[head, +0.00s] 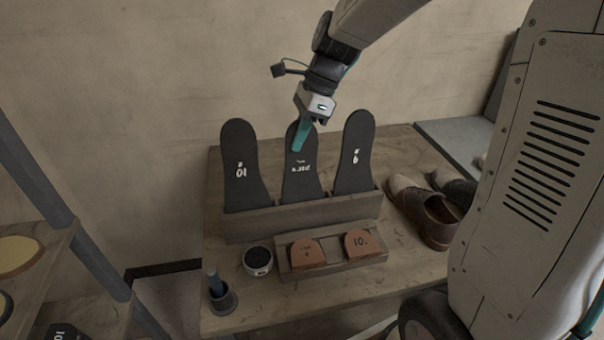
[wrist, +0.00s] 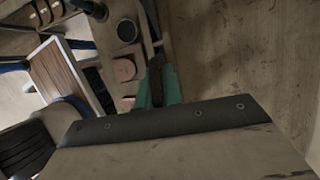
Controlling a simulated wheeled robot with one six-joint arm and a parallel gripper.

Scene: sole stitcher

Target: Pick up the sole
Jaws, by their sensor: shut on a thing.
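Three black soles stand upright in a wooden rack (head: 300,217) on the bench in the head view. The left sole (head: 242,165) and right sole (head: 355,155) have white marks, and so does the middle sole (head: 302,180). My gripper (head: 298,146) comes down from above, with its teal fingers shut on the upper part of the middle sole. That sole's lower end is hidden behind the rack's front board. In the wrist view the teal fingers (wrist: 159,88) close on a dark thin edge, which I take for the sole.
In front of the rack, a wooden holder (head: 333,266) bears two brown heel pieces. A round tin (head: 258,260) and a cup (head: 222,298) with a blue tool stand to its left. Brown shoes (head: 425,212) stand on the right. A wall (head: 130,110) is behind the bench.

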